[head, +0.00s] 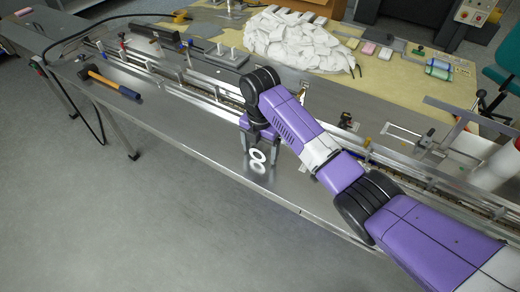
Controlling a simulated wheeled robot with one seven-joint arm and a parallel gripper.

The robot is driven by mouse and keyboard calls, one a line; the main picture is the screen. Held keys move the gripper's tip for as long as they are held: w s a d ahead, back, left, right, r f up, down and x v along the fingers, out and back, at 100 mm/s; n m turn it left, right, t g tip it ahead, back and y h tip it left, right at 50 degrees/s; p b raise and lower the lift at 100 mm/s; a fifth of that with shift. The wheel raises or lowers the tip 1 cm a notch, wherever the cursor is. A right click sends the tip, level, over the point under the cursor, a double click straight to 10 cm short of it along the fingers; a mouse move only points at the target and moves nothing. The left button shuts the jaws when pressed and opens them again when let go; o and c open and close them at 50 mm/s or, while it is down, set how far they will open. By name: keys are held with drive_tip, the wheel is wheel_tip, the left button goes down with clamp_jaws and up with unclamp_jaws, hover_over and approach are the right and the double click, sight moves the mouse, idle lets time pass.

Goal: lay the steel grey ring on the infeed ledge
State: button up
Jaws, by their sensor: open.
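A pale grey ring (251,155) is at the middle of the shiny steel infeed ledge (205,146), with what looks like its reflection just below it. The ring's face is towards me. I cannot tell whether it touches the ledge or stands slightly above it. My gripper (260,148) points down over the ledge, its two fingers apart, one on each side of the ring. The fingers are open, and any contact with the ring is too small to tell.
A hammer (113,85) lies on the ledge at the left. A guide rail and conveyor run behind the ledge. A heap of white packets (290,42) lies farther back. The ledge is bare between hammer and gripper, and its front edge drops to the floor.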

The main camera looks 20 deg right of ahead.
drive_tip(key=shift+r, duration=0.1)
wheel_tip(320, 180, up, 8)
drive_tip(key=shift+f+b, duration=0.2)
drive_tip(key=shift+b, duration=0.3)
idle(0.4)
